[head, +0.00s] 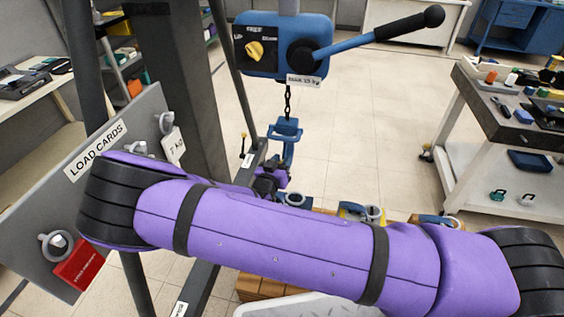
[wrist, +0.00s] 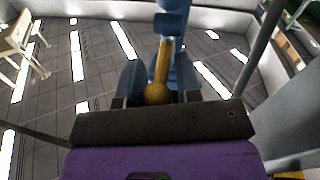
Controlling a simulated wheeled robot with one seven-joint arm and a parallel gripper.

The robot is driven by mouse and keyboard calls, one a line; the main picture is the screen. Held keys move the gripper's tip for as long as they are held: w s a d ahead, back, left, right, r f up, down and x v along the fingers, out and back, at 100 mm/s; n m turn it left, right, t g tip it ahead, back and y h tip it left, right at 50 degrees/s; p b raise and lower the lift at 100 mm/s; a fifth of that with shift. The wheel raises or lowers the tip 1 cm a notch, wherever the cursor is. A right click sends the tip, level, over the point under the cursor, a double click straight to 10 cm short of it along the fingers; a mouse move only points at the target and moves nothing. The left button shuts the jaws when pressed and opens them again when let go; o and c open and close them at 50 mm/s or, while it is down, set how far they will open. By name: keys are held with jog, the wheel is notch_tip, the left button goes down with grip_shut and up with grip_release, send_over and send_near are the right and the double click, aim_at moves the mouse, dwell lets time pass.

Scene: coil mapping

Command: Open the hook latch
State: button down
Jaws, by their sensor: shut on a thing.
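The blue hook (head: 286,150) hangs on a dark chain below the blue hoist. In the wrist view the blue hook block (wrist: 171,22) is at top centre, with a brass latch lever (wrist: 161,66) running down from it to a round ball end. My gripper (wrist: 157,90) is around the lever's ball end and shut on it, between two blue-grey parts. In the head view my gripper (head: 268,182) is just below and left of the hook, partly hidden by my purple arm. The latch's opening at the hook is too small and covered to make out.
The blue hoist (head: 283,46) has a yellow knob and a long lever with a black grip reaching right. A grey board (head: 100,165) marked LOAD CARDS stands left. A workbench (head: 520,125) stands right. Wooden blocks (head: 262,287) lie below my arm.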

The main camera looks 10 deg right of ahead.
aim_at(283, 152)
jog(key=shift+d, duration=0.1)
jog(key=shift+s+r+g+y, duration=0.35)
jog(key=shift+r+g+y, duration=0.25)
jog(key=shift+r+g, duration=0.35)
jog(key=g, duration=0.1)
jog(key=r+g+y, duration=0.1)
jog(key=r+n+g, duration=0.1)
jog(key=shift+s+r+y, duration=0.1)
jog(key=shift+s+y, duration=0.15)
jog(key=shift+y, duration=0.05)
jog(key=shift+r, duration=0.45)
